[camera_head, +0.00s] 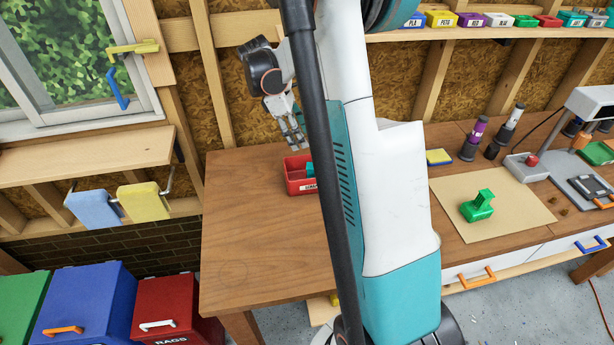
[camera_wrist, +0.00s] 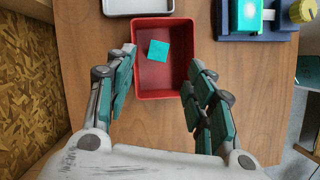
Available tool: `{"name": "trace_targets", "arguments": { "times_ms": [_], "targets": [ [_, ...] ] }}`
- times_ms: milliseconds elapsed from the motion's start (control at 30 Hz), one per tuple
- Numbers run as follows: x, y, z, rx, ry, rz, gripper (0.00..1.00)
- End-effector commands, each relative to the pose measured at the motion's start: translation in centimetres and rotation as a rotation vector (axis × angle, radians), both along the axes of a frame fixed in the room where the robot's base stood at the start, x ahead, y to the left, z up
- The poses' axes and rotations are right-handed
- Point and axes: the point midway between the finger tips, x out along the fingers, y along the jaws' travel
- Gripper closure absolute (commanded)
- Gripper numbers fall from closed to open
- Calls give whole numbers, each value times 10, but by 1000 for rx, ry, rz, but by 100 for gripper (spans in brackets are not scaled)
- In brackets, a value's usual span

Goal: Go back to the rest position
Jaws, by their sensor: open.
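My gripper (camera_head: 293,135) is raised above the wooden workbench, near the red bin (camera_head: 300,184). In the wrist view my gripper (camera_wrist: 160,88) is open, with its fingers spread on either side and nothing between them. The red bin (camera_wrist: 146,87) lies below and ahead of the fingers. A teal block (camera_wrist: 159,50) rests inside the bin, apart from the fingers. My arm hides part of the bin and bench in the head view.
The workbench (camera_head: 250,250) has clear wood at its left. A tan mat (camera_head: 525,205) with a green part (camera_head: 477,206) lies to the right. In the wrist view a grey tray (camera_wrist: 138,6) and a blue device (camera_wrist: 232,22) stand beyond the bin. A wall stands at left.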

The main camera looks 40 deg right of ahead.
Motion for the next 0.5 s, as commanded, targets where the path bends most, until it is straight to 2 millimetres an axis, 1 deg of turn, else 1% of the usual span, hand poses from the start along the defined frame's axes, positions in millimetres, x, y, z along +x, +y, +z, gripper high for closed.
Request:
{"name": "trace_targets", "arguments": {
  "times_ms": [33,167,500],
  "targets": [
    [1,2,5,0,0,1,51],
    [3,4,12,0,0,0,51],
    [4,4,14,0,0,0,51]
  ]
}}
